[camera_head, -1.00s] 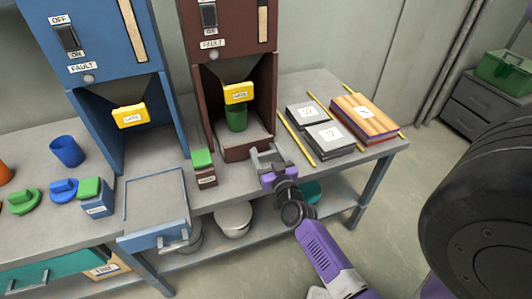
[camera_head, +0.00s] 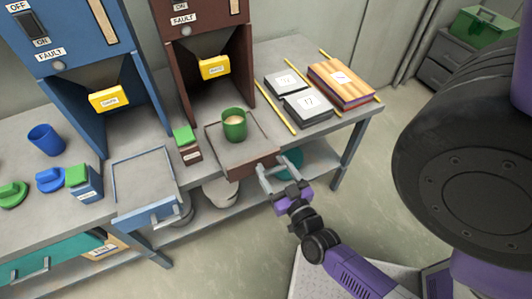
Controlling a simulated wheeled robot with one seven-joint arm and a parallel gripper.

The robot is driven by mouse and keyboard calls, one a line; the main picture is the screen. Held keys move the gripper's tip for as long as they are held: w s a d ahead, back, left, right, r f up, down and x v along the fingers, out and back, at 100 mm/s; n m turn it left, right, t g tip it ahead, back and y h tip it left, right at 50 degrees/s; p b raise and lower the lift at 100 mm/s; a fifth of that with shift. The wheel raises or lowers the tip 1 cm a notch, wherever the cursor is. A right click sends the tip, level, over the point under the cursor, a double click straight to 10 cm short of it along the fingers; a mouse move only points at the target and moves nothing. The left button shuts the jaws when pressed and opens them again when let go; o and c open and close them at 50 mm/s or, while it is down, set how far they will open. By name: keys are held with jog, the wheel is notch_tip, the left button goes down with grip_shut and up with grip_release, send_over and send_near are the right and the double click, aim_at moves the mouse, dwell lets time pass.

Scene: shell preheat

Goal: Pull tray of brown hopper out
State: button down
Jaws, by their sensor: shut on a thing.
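The brown hopper (camera_head: 209,47) stands on the bench, with a yellow gate (camera_head: 215,67) above its open bay. Its tray (camera_head: 214,141) is slid forward out of the bay, and its brown front panel (camera_head: 252,166) reaches over the bench's front edge. A green cup (camera_head: 234,125) with pale contents stands upright on the tray. My gripper (camera_head: 268,182) is at the tray's front and is shut on the tray handle. The handle is mostly hidden by the fingers.
The blue hopper (camera_head: 75,60) is at left with its tray (camera_head: 145,179) also out. A small brown box with a green top (camera_head: 186,144) stands between the trays. Grey blocks (camera_head: 307,104) and a wooden-topped block (camera_head: 340,84) lie at right between yellow strips.

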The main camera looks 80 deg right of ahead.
jog(key=shift+v, duration=1.3)
jog(key=shift+c, duration=1.1)
grip_release()
jog(key=b+v, duration=0.1)
jog(key=v, duration=0.7)
